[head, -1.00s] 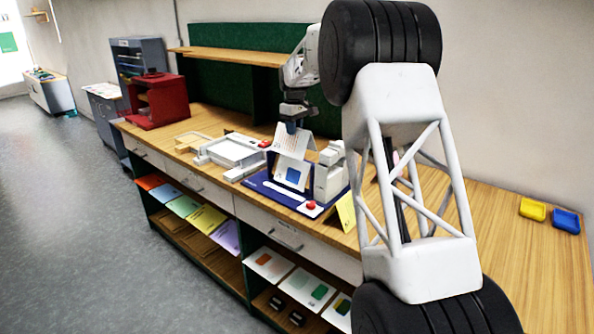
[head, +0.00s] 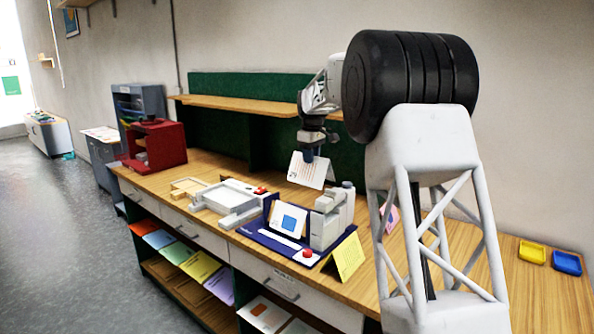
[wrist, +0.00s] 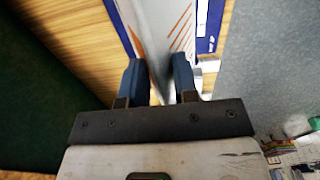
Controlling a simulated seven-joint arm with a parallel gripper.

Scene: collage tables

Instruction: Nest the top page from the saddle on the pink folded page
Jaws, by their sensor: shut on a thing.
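My gripper (head: 311,156) is shut on a white folded page (head: 306,172) with printed lines. It holds the page in the air, above and behind the blue stapler base (head: 262,236). In the wrist view the page (wrist: 160,25) is seen edge-on between the blue fingertips (wrist: 157,80). Another white page with a blue square (head: 288,221) sits on the saddle of the stapler, apart from the held page. The pink folded page (head: 391,218) stands on the table to the right, mostly hidden behind my arm.
A yellow folded page (head: 346,258) stands right of the stapler head (head: 327,222). A white tray device (head: 228,198) and a red press (head: 153,147) are further left. Yellow (head: 531,252) and blue (head: 566,263) small trays lie at the far right, with bare table before them.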

